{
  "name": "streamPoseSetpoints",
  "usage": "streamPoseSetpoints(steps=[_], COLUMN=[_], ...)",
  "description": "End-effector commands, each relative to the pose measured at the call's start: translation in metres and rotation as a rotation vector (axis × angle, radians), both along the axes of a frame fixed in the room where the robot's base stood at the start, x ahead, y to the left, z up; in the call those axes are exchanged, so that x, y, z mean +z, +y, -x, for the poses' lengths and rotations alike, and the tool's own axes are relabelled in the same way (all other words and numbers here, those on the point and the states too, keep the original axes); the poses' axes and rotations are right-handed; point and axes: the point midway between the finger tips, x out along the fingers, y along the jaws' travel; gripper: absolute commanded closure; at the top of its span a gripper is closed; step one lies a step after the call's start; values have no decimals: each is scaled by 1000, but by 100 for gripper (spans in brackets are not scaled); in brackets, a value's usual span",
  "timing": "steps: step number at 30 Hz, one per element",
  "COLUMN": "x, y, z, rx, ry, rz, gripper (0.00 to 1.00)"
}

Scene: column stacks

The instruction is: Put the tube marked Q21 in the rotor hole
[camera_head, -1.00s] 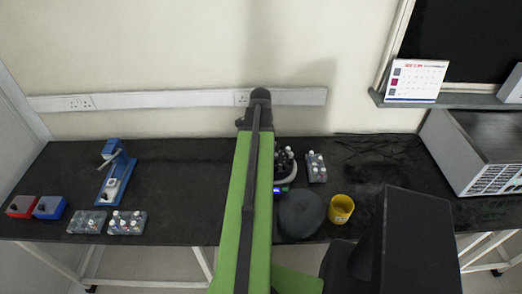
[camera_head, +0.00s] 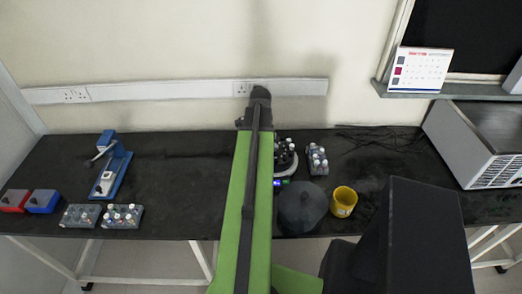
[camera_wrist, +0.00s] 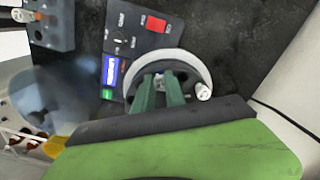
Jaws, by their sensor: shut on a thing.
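The centrifuge with its pale round rim (camera_wrist: 203,62) lies under my gripper in the wrist view. In the head view its rim and several tubes show just right of my arm (camera_head: 285,160). My gripper (camera_wrist: 160,78) has its two green fingers close together over the rotor, shut on a tube that is mostly hidden between them. Its marking cannot be read. A white-capped tube (camera_wrist: 203,91) stands at the rim's right side in the wrist view. The rotor hole is hidden by the fingers. In the head view my arm hides my gripper.
A control panel with a lit display (camera_wrist: 110,70) adjoins the rotor. A dark round lid (camera_head: 302,208) and a yellow cup (camera_head: 343,201) stand in front. A tube rack (camera_head: 318,160) stands right of the centrifuge. More racks (camera_head: 122,217) and a blue stand (camera_head: 112,168) are at left.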

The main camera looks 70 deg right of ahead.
Motion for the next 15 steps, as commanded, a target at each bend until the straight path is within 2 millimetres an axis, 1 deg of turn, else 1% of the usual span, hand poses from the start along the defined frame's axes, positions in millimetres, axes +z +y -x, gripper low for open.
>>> streamPoseSetpoints(steps=[4, 5, 10, 11, 15], x=[0, 0, 0, 0, 0], y=[0, 0, 0, 0, 0], z=[0, 0, 0, 0, -1], rx=[0, 0, 1, 1, 1], ry=[0, 0, 0, 0, 0], rz=[0, 0, 0, 0, 0], gripper=[100, 84, 61, 60, 60])
